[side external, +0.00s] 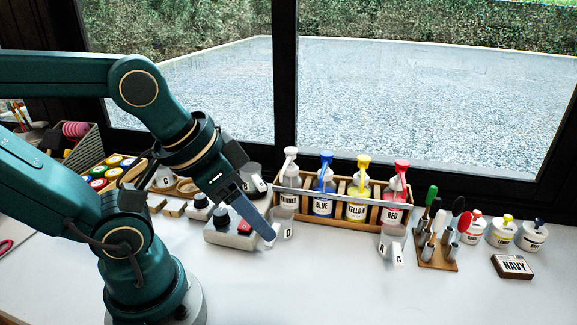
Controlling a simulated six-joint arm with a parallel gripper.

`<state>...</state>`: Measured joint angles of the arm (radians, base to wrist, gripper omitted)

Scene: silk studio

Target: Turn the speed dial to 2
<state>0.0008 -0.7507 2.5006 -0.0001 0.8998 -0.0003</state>
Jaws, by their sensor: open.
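A pale grey control box (218,236) sits on the white table near the middle of the side external view. It carries a red button (245,227) and dark round knobs, one of them a black knob (221,215) near its centre. Which knob is the speed dial and where it points are too small to tell. My gripper (271,234) reaches down over the right side of the box, its tip near the box's right end beside a cup marked D (287,230). It is open, and I see nothing held. The finger gap is hidden by the angle.
A wooden rack (340,221) with several pump bottles stands behind and to the right. The front table is clear.

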